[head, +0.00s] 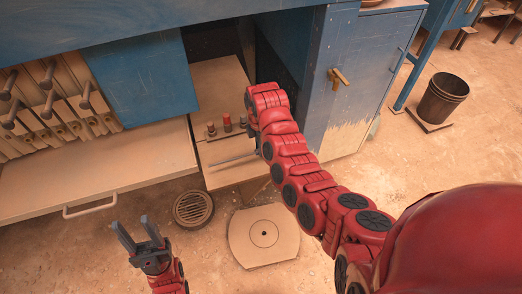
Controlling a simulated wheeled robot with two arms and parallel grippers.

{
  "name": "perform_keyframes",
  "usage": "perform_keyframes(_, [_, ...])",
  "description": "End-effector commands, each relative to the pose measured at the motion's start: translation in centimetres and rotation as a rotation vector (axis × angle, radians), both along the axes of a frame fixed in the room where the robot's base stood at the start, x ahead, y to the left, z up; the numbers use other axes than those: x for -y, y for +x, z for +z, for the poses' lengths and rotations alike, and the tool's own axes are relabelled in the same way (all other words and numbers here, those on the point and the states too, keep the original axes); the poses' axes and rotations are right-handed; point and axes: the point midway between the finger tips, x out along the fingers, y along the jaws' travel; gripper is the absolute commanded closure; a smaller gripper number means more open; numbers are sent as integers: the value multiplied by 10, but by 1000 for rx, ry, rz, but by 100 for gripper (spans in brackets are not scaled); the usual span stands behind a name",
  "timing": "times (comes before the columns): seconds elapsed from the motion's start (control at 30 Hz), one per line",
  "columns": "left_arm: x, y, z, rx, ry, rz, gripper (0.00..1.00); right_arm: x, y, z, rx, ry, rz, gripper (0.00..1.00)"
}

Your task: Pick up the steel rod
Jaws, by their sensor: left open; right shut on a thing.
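The steel rod (230,160) is a thin grey bar lying roughly level over the pale low shelf (222,178) in the middle of the head view. My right gripper (257,148) is at the rod's right end and is shut on it. The gripper's fingers are mostly hidden by my red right arm, so the grip itself is hard to see. Whether the rod touches the shelf cannot be told. My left gripper (137,236) is open and empty, low at the left above the floor, well away from the rod.
Several small red-topped and dark pieces (227,124) stand on the shelf behind the rod. A wide drawer with a handle (90,207) juts out at the left. A blue cabinet (355,75) stands right of the shelf. A drain grate (193,208) and a round plate (263,234) lie on open floor.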

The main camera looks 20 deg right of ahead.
Motion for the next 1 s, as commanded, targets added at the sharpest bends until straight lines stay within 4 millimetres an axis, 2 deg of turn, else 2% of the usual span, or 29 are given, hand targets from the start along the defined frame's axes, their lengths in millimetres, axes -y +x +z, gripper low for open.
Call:
perform_keyframes(0.1, [0,0,-3,0,0,0,50,-8,-18,-2,-2,9,-9,100])
perform_keyframes(0.23, [0,0,7,0,0,0,50,-21,-41,5,-1,9,-8,100])
perform_keyframes(0.3, [0,0,23,0,0,0,50,-29,-57,11,-6,11,-6,100])
perform_keyframes(0.37, [0,0,31,0,0,0,50,-34,-68,13,-7,11,-9,100])
perform_keyframes(0.6, [0,0,44,0,0,0,50,-56,-111,14,-3,7,-7,100])
perform_keyframes(0.8, [0,0,46,0,0,0,50,-65,-130,14,-2,5,-6,100])
perform_keyframes(1.0, [0,0,47,0,0,0,50,-67,-134,14,-2,2,-7,100])
